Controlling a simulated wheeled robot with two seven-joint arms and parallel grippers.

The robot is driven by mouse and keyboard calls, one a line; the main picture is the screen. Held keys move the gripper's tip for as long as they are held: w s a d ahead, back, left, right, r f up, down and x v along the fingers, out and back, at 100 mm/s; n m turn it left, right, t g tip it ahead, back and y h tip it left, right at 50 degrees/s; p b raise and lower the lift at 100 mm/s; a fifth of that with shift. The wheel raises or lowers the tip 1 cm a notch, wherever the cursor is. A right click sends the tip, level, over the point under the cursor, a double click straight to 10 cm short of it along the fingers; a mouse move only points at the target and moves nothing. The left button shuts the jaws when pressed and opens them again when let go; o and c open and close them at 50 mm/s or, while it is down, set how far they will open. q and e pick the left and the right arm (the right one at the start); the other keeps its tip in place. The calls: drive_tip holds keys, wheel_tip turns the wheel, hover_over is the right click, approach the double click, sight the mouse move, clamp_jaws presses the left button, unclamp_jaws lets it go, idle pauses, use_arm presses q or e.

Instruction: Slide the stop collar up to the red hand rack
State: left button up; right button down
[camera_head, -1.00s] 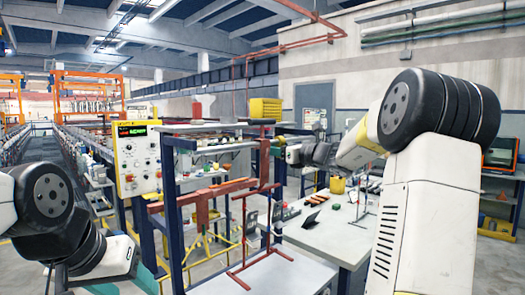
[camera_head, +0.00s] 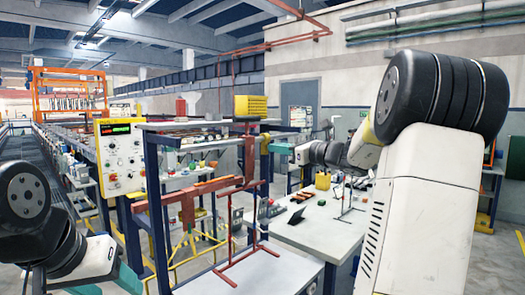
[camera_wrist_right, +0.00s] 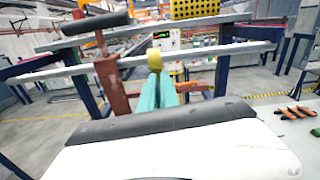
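The red hand rack (camera_head: 249,165) hangs from the rail of the blue-post stand in the head view, its thin red frame reaching down over a pale table. In the right wrist view its red upright (camera_wrist_right: 112,88) stands left of the yellow stop collar (camera_wrist_right: 154,58). The collar sits around the grey rail, with a small gap to the rack. It also shows in the head view (camera_head: 265,138). My right gripper (camera_wrist_right: 156,82) has its teal fingers close together at the collar and looks shut on its lower part. My left gripper (camera_head: 130,281) is only partly visible at the bottom left.
A control panel (camera_head: 121,157) stands left of the stand. A yellow bin (camera_head: 250,106) sits on top. A grey worktable (camera_head: 325,232) at the right carries a black tablet (camera_head: 288,216) and small parts. A second pale rail (camera_wrist_right: 215,23) runs behind the collar's rail.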

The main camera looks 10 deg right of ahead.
sight(265, 148)
drive_tip(key=d+f+n+g+y, duration=0.1)
drive_tip(key=d+n+g+y, duration=0.2)
drive_tip(key=d+n, duration=1.2)
drive_tip(key=w+a+n, duration=0.3)
drive_tip(key=a+n, duration=0.1)
drive_tip(key=a, duration=1)
drive_tip(key=shift+w+a+f+n, duration=0.15)
drive_tip(key=shift+w+f+n, duration=0.05)
drive_tip(key=shift+n, duration=0.1)
drive_tip(key=s+a, duration=0.2)
drive_tip(key=a, duration=0.1)
drive_tip(key=shift+s+a, duration=0.2)
drive_tip(key=shift+a, duration=0.1)
